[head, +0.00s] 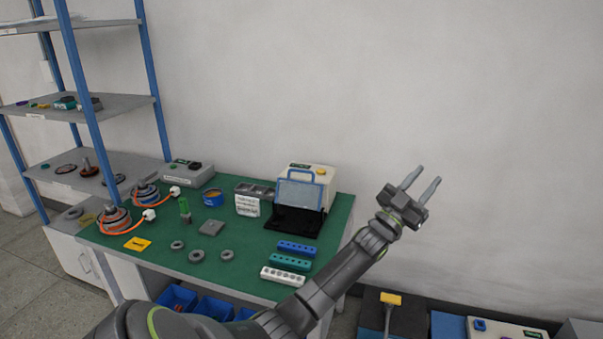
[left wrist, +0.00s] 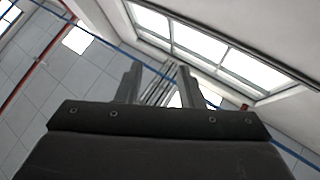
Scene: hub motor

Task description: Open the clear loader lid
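The loader (head: 318,172) is a pale box with a yellow button on top, at the back right of the green table. Its clear lid (head: 299,193) has a blue frame and stands at the loader's front, above a black tray (head: 291,220). I cannot tell for sure whether the lid is latched. My left gripper (head: 425,174) is raised in the air right of the table, well apart from the lid. Its two fingers are spread and empty, pointing up. The left wrist view shows the same open fingers (left wrist: 163,85) against ceiling and windows. My right gripper is not in view.
The green table (head: 163,225) holds motors with orange cables, grey rings, and blue, teal and white hole blocks (head: 290,263) before the loader. A blue-post shelf (head: 85,108) stands left. A low surface with a yellow-topped tool (head: 390,299) lies at lower right.

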